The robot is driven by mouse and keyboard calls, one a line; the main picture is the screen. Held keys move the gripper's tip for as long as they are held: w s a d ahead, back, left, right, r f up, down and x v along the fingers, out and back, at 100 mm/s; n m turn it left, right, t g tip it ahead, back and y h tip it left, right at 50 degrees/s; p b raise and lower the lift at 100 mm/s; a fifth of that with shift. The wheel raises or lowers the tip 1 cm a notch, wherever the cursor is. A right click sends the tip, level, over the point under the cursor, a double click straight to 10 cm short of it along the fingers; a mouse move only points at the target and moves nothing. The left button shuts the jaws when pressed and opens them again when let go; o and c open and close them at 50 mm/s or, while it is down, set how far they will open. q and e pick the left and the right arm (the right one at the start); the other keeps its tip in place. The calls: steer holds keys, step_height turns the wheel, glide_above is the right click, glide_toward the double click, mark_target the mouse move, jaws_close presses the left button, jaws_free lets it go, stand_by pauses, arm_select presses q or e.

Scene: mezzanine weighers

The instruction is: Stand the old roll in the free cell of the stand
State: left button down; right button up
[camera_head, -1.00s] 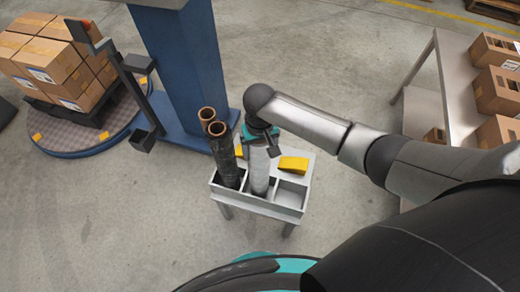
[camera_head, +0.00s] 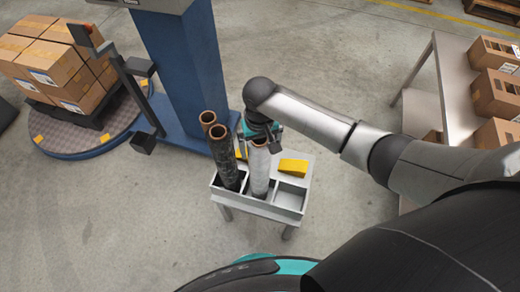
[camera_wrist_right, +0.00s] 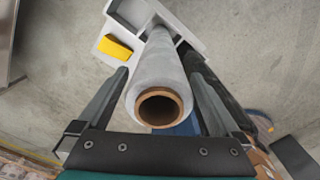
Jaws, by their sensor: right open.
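The stand (camera_head: 262,209) is a low grey rack with open cells. A pale grey wrapped roll (camera_head: 259,174) stands upright in its middle front cell, with a brown core at the top. Two dark rolls with brown cores stand to its left, a front one (camera_head: 223,160) and a rear one (camera_head: 207,118). Nothing marks which roll is the old one. The right front cell (camera_head: 290,197) is empty. My right gripper (camera_head: 262,143) is open at the pale roll's top. In the right wrist view, its fingers (camera_wrist_right: 160,75) flank the roll, apparently with gaps. My left gripper is not in view.
A yellow block (camera_head: 293,167) rests on the stand's right rear. A blue column (camera_head: 178,70) rises behind the stand, beside a turntable (camera_head: 85,140) loaded with cartons. A grey table (camera_head: 452,75) with boxes is at right. Floor left of the stand is clear.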

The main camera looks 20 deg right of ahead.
step_height(320, 180, up, 9)
steer(key=shift+f+p, duration=0.1)
steer(key=shift+p, duration=0.95)
